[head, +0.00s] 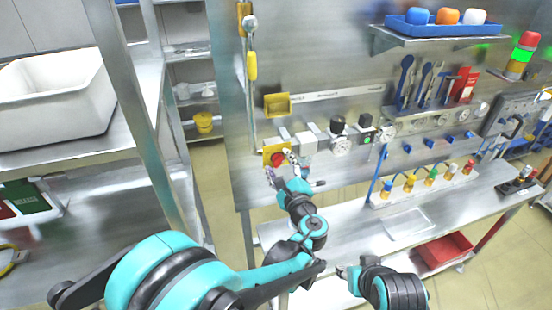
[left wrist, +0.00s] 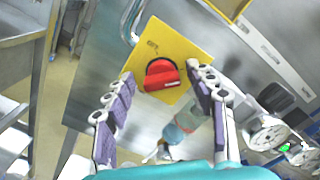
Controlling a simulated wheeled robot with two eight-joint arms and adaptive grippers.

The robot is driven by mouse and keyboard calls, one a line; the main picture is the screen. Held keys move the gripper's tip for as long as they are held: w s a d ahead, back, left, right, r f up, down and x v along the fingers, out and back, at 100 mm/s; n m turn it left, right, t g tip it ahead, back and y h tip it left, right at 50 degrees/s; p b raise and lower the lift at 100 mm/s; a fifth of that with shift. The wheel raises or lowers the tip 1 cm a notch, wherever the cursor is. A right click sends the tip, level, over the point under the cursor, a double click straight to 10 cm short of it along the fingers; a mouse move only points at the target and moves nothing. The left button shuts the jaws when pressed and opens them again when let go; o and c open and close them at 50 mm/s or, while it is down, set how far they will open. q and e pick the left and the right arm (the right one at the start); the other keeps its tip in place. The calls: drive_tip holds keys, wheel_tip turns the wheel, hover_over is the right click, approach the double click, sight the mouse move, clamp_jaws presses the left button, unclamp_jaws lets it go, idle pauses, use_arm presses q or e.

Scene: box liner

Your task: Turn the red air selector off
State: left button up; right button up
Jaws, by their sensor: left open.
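The red air selector (left wrist: 162,74) is a round red knob with a raised grip bar, on a yellow square plate (left wrist: 180,45) fixed to the metal panel. In the head view the red knob (head: 277,160) shows at the lower left of the panel, partly behind my gripper. My left gripper (head: 280,170) is just in front of it. In the left wrist view its two fingers (left wrist: 152,95) are spread apart, one on each side of the knob's lower part, with nothing between them held. Whether a finger touches the knob I cannot tell. My right gripper (head: 342,272) shows only in small part, low in the head view.
White and black round controls (head: 340,140) sit on the panel to the right of the selector. A metal bench (head: 350,215) with colored bottles runs below. A shelf with a white bin (head: 55,95) stands at left.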

use_arm(q)
drive_tip(key=shift+s+d+r, duration=0.1)
drive_tip(key=shift+s+r, duration=0.05)
drive_tip(key=shift+s, duration=0.2)
drive_tip(key=c, duration=1.2)
drive_tip(key=shift+o, duration=0.2)
use_arm(e)
drive_tip(key=shift+s+d, duration=0.1)
drive_tip(key=shift+s, duration=0.25)
use_arm(q)
drive_tip(key=shift+n, duration=0.3)
use_arm(e)
drive_tip(key=shift+f, duration=0.1)
use_arm(q)
drive_tip(key=n+b, duration=0.2)
drive_tip(key=n, duration=0.1)
drive_tip(key=n+b, duration=0.1)
drive_tip(key=n, duration=0.4)
drive_tip(key=shift+b, duration=0.3)
drive_tip(key=n+b, duration=0.1)
drive_tip(key=n, duration=0.3)
drive_tip(key=shift+w, duration=0.1)
drive_tip(key=n+b, duration=0.1)
drive_tip(key=n, duration=0.4)
use_arm(e)
wheel_tip(320, 180, down, 5)
drive_tip(key=shift+f, duration=0.15)
use_arm(q)
drive_tip(key=shift+n, duration=0.3)
